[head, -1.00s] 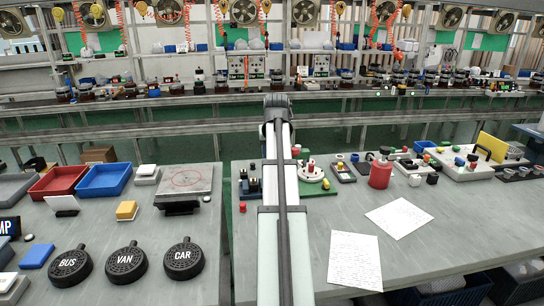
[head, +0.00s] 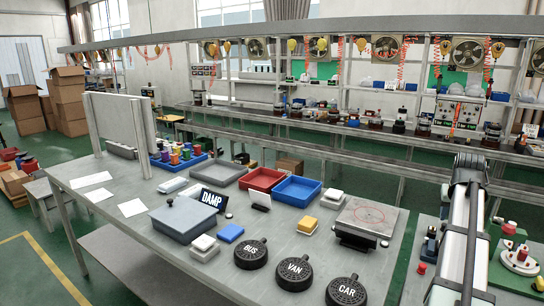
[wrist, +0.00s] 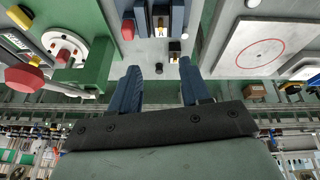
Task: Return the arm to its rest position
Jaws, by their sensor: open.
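My gripper (wrist: 159,66) shows in the wrist view with its two blue fingers spread apart and nothing between them. It is over the workbench, and the view looks upside down. In the head view my arm runs up the right side, and its gripper end is hidden. Ahead of the fingers in the wrist view are a blue fixture (wrist: 178,18) and a small black block (wrist: 174,46), apart from the fingers. A red knob (wrist: 128,30) is near the left finger.
A left bench holds a plate with a red circle (head: 372,216), blue tray (head: 298,190), red tray (head: 262,179) and round black pads labelled BUS (head: 251,254), VAN (head: 294,273) and CAR (head: 347,291). A white round fixture (head: 520,259) stands right of my arm.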

